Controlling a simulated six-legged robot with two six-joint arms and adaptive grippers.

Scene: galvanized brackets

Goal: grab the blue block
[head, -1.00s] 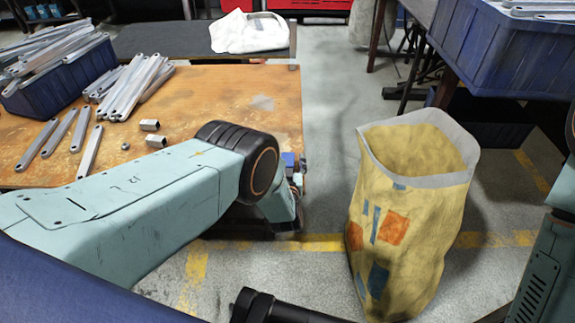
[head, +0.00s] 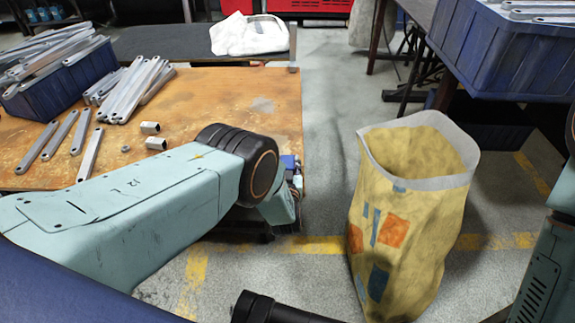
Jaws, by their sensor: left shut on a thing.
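My left arm reaches in from the left over the workbench, and its wrist hides most of my left gripper (head: 296,180) at the bench's right edge. A small blue patch, which looks like the blue block (head: 288,161), shows just behind the wrist at the gripper. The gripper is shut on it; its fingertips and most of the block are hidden.
The brown workbench (head: 220,100) holds loose galvanized brackets (head: 135,90), small metal pieces and a blue bin (head: 45,95) of brackets. A yellow sack (head: 405,225) stands open on the floor to the right. Another blue bin (head: 500,60) is at upper right.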

